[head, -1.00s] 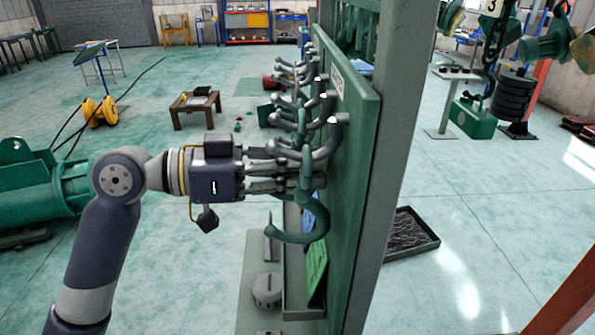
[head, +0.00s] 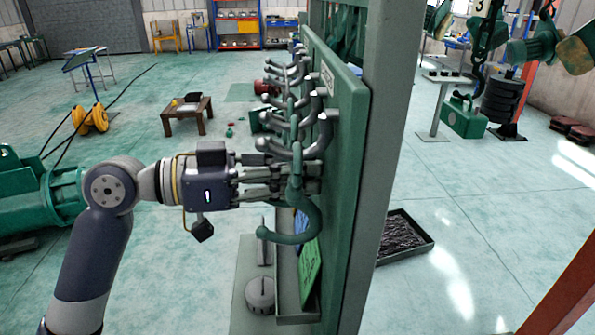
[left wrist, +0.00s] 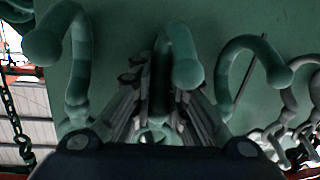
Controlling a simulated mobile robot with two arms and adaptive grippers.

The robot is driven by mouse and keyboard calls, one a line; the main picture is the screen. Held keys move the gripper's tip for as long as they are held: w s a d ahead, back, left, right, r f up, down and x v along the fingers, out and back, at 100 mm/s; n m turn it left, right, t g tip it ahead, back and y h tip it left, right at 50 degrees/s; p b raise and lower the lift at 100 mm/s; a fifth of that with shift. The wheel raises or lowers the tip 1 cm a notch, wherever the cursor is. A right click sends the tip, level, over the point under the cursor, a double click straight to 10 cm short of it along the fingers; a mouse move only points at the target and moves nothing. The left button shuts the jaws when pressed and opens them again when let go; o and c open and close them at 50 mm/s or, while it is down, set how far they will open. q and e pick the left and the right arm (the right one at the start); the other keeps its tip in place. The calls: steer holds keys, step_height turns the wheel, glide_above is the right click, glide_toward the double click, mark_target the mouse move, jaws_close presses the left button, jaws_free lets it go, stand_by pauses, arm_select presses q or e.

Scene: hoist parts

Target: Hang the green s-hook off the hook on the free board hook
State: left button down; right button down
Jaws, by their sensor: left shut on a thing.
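The green s-hook (head: 315,220) hangs upright in my left gripper (head: 290,180), whose fingers are shut around its middle. Its lower curve opens to the left below the fingers. Its upper part rises in front of the grey board hooks (head: 325,125); whether it touches one I cannot tell. The green board (head: 345,150) stands just right of the fingertips. In the left wrist view, a green hook end (left wrist: 180,60) shows between the fingers, with green curved hooks to the left (left wrist: 65,50) and right (left wrist: 255,55). The right gripper is not in view.
A grey post edges the board on the right. A narrow tray (head: 298,300) with blue and green cards is below the board, and a round grey weight (head: 260,293) stands left of it. A dark tray (head: 405,238) lies on the floor behind. The floor to the left is mostly open.

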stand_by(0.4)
arm_select(q)
steer(key=c, duration=1.5)
jaws_free()
